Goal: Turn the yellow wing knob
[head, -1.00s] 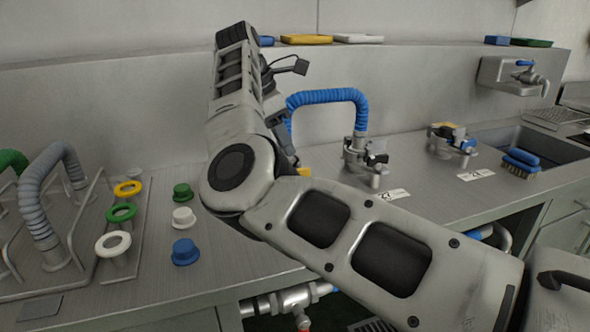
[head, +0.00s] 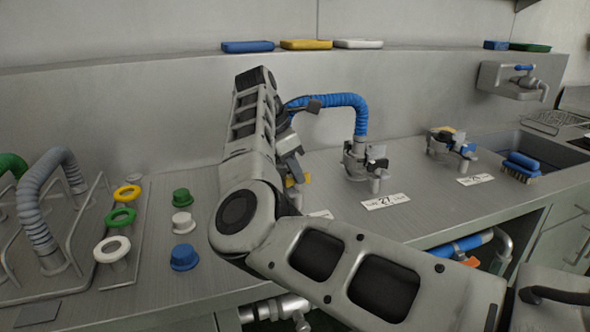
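A small yellow part (head: 306,179), possibly the yellow wing knob, shows just right of my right arm; the arm hides most of what it belongs to. My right arm comes in from the lower right, bends at mid-picture and reaches up and back. My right gripper (head: 291,166) is mostly hidden behind this arm, close to the nearer yellow part. I cannot tell whether it touches it, or whether its fingers are open. My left gripper is not in view.
A blue hose (head: 340,100) runs to a valve fitting (head: 360,158) behind a label reading 27 (head: 385,201). Coloured rings and plugs (head: 184,257) stand at left, near a grey hose (head: 38,215). A blue brush (head: 521,165) lies by the sink (head: 545,145).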

